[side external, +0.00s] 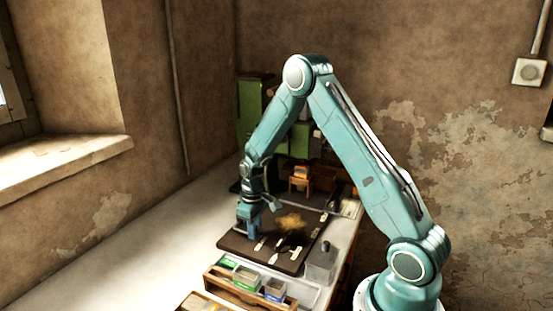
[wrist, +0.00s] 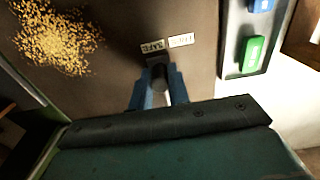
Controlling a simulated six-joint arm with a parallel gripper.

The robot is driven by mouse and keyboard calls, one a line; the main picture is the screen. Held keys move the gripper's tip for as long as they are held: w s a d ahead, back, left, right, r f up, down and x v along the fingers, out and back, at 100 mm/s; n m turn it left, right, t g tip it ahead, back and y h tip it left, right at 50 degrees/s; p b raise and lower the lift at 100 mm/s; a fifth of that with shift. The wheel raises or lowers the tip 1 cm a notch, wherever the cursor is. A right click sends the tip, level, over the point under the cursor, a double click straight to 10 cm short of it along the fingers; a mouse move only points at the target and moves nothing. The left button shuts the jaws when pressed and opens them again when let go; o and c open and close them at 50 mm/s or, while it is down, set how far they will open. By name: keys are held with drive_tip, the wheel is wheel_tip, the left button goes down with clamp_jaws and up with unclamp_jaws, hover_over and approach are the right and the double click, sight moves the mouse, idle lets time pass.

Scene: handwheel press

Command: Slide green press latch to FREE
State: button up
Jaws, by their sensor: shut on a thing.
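My gripper (side external: 251,230) is low over the dark board at the foot of the green press (side external: 253,100). In the wrist view, its two blue fingers (wrist: 160,80) are shut on a small dark latch knob (wrist: 158,66). The knob lies just below the left one of two small pale labels (wrist: 153,46); the right label (wrist: 181,40) is beside it. The lettering is small and turned, hard to read. The rest of the latch is hidden under the fingers. In the side view, the gripper covers the knob.
A heap of yellow shavings (side external: 290,221) lies on the dark board (side external: 242,244). A wooden rack with small bins (side external: 247,276) stands in front. A clear box (side external: 320,264) is at the right. The bench to the left (side external: 150,240) is clear.

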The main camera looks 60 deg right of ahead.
sight(250, 244)
drive_tip(key=shift+a, duration=1.5)
drive_tip(key=o, duration=1.4)
drive_tip(key=shift+o, duration=0.2)
